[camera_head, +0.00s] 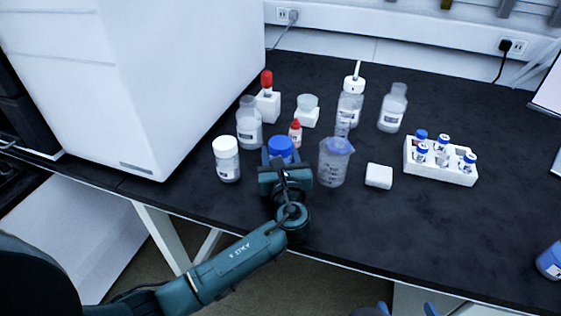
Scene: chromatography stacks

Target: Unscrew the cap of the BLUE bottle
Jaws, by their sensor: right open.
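A blue cap (281,146) shows near the front middle of the black bench; the bottle under it is mostly hidden by my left gripper. My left gripper (281,157) is at this cap, with a blue finger on either side of it. I cannot tell whether the fingers touch it. My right gripper (406,309) shows only as two blue fingertips at the bottom edge, apart and empty. A blue object with a white label (549,261) is cut off at the right edge.
Clear bottles and a red-capped small bottle (295,133) stand behind. A white vial rack (438,172) is farther right.

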